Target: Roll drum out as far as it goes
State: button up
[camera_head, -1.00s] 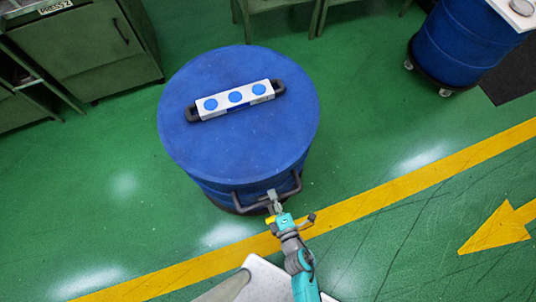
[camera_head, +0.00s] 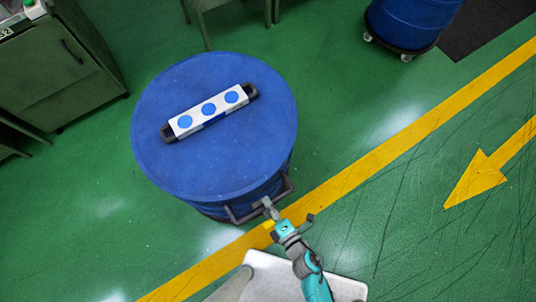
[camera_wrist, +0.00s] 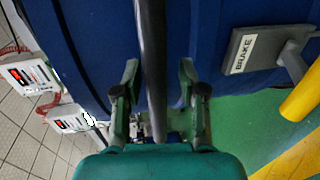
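The blue drum (camera_head: 170,90) stands on the green floor, left of centre in the head view. My gripper (camera_head: 268,206) is at the dark bar handle (camera_head: 286,187) on the drum's near side. In the wrist view the handle bar (camera_wrist: 152,60) runs between the two fingers of my gripper (camera_wrist: 157,85). A brake pedal labelled BRAKE (camera_wrist: 243,52) shows at the drum's base.
A yellow floor line (camera_head: 400,143) runs diagonally just in front of the drum, with a yellow arrow (camera_head: 485,170) beyond it. Another blue drum on casters (camera_head: 412,20) stands at upper right. Green cabinets (camera_head: 60,60) stand at upper left. The floor at right is clear.

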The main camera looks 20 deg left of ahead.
jog(key=shift+w+a+r, duration=0.1)
jog(key=shift+w, duration=0.05)
dwell(0.3)
jog(key=v, duration=1.1)
jog(key=shift+d, duration=0.35)
dwell(0.4)
jog(key=shift+s+d, duration=0.1)
jog(key=shift+s, duration=0.3)
dwell(0.5)
